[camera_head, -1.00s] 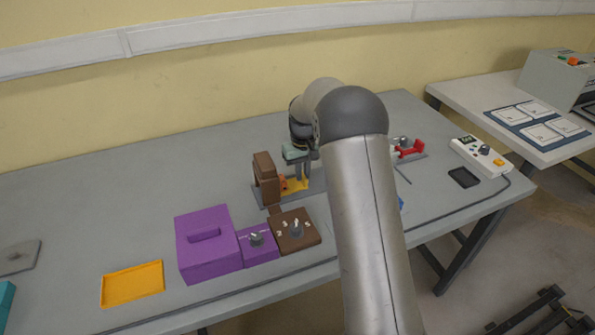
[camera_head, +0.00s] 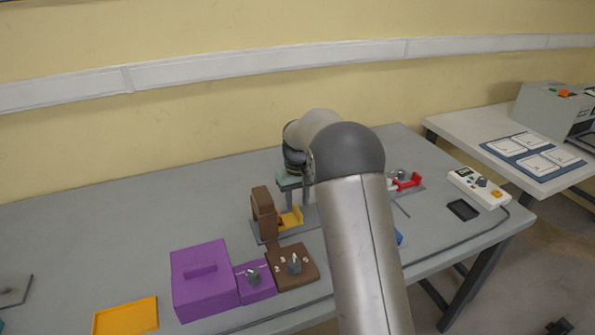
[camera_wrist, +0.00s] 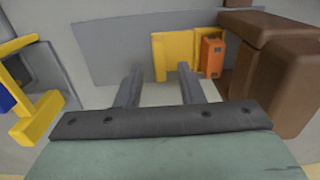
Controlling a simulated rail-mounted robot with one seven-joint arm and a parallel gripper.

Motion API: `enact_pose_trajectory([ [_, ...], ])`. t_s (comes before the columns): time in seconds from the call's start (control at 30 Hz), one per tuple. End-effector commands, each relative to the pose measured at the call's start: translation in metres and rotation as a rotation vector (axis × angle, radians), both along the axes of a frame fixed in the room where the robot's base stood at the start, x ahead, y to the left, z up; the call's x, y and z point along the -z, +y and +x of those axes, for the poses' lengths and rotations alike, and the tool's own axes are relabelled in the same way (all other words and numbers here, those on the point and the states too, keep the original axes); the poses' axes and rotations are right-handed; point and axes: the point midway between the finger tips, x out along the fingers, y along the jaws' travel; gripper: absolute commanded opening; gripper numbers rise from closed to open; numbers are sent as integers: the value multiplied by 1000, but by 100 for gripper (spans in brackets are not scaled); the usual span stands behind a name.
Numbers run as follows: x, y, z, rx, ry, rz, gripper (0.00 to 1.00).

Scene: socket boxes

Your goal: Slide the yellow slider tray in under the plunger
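The yellow slider tray (camera_head: 291,217) lies on a grey base beside the brown press (camera_head: 263,212). In the wrist view the tray (camera_wrist: 172,52) is ahead of my fingers, with an orange block (camera_wrist: 212,55) between it and the brown press (camera_wrist: 265,70). How far the tray reaches under the plunger cannot be told. My gripper (camera_head: 296,197) is above and behind the tray in the head view, apart from it. Its two fingers (camera_wrist: 159,90) are spread with nothing between them. My arm hides part of the area to the right.
A brown knob box (camera_head: 291,266), a purple box (camera_head: 203,282) and an orange tray (camera_head: 126,317) stand toward the front left. A red fixture (camera_head: 408,182) and a white control box (camera_head: 478,187) are at the right. A yellow frame (camera_wrist: 40,118) shows left in the wrist view.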

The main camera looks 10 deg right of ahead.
Motion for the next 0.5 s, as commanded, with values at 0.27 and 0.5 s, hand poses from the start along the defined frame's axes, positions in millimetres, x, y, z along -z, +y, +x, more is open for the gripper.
enact_pose_trajectory([
  [0.27,-71,0,1,1,-6,0,35],
  [0.5,-121,-1,1,1,-4,0,35],
])
